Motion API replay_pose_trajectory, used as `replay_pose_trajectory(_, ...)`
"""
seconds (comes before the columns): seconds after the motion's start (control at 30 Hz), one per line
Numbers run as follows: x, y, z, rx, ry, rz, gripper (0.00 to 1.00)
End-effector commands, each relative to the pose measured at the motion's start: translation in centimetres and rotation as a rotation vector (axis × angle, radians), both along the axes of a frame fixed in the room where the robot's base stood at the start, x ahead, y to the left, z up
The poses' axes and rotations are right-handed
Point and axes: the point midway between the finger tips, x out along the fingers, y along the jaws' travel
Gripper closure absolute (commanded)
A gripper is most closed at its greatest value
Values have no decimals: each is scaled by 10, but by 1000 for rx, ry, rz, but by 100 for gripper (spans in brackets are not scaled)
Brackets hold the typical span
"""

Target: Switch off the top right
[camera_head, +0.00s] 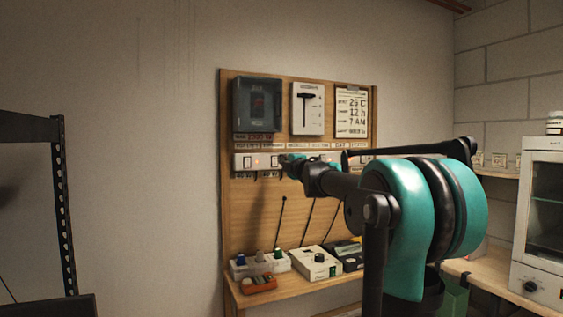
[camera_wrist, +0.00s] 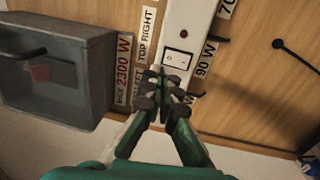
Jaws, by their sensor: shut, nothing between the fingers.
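A white switch strip (camera_head: 240,162) runs along the wooden board, and it also shows in the wrist view (camera_wrist: 193,15). In the wrist view a white rocker switch (camera_wrist: 178,58) and a small dark red lamp (camera_wrist: 184,33) sit beside the label reading TOP RIGHT (camera_wrist: 147,35). I cannot tell the rocker's position. My gripper (camera_wrist: 163,80) is shut and empty, its tips over the strip just below that rocker in the wrist view. The tips hide the neighbouring part of the strip; contact is unclear. In the head view my gripper (camera_head: 288,162) covers part of the strip.
A shelf below holds a plug block (camera_head: 262,263) and a white device (camera_head: 315,263). Black cords hang beneath the strip.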

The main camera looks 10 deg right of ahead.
Motion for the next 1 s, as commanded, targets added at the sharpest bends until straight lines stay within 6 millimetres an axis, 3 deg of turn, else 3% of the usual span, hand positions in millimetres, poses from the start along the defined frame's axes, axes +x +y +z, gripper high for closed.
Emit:
replay_pose_trajectory(0.3,-49,-14,6,-1,0,-2,100)
replay_pose_trajectory(0.5,-70,-20,9,-1,0,-1,100)
replay_pose_trajectory(1.0,-76,-22,8,6,2,-6,100)
